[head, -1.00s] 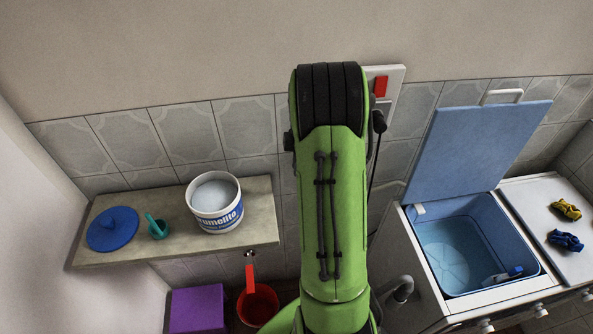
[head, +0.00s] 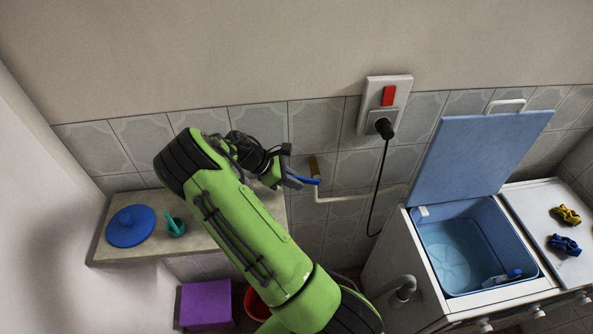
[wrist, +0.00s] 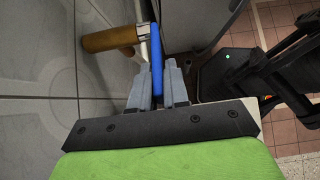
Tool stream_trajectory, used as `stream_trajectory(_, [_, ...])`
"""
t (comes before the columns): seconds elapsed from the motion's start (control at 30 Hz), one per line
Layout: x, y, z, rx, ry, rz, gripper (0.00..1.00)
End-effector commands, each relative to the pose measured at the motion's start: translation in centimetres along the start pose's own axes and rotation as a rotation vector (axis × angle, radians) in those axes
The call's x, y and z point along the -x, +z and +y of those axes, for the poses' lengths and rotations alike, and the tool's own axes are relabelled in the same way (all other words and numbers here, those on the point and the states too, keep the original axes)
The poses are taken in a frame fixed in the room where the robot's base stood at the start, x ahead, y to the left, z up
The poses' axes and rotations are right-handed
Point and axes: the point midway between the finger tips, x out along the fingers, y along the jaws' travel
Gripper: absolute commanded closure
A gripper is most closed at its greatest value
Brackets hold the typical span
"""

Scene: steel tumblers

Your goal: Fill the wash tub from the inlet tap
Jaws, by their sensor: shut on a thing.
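The inlet tap (head: 314,166) is brass-coloured and sits on the tiled wall, with a blue lever (head: 308,181). In the wrist view the brass tap body (wrist: 110,39) is at the upper left and the blue lever (wrist: 156,60) points down between my fingers. My gripper (head: 296,182) is shut on the lever; its grey fingertips (wrist: 158,84) lie on either side of it.
A wall socket (head: 390,90) with a red switch holds a black plug and hanging cord (head: 383,180). A purple box (head: 206,304) and red bucket (head: 255,305) stand below.

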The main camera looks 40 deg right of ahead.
Motion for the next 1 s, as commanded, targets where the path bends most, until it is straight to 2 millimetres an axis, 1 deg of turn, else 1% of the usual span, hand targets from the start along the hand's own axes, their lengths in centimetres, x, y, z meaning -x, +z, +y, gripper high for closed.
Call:
stream_trajectory(0.2, [-0.31, -0.61, 0.04, 0.001, 0.002, -0.110, 1.00])
stream_trajectory(0.4, [-0.58, -0.89, 0.04, -0.002, 0.000, -0.158, 1.00])
stream_trajectory(0.9, [-0.71, -1.04, 0.05, -0.002, 0.000, -0.170, 1.00])
stream_trajectory(0.93, [-0.71, -1.04, 0.04, -0.002, 0.000, -0.170, 0.80])
stream_trajectory(1.0, [-0.71, -1.05, 0.04, -0.002, 0.000, -0.170, 0.70])
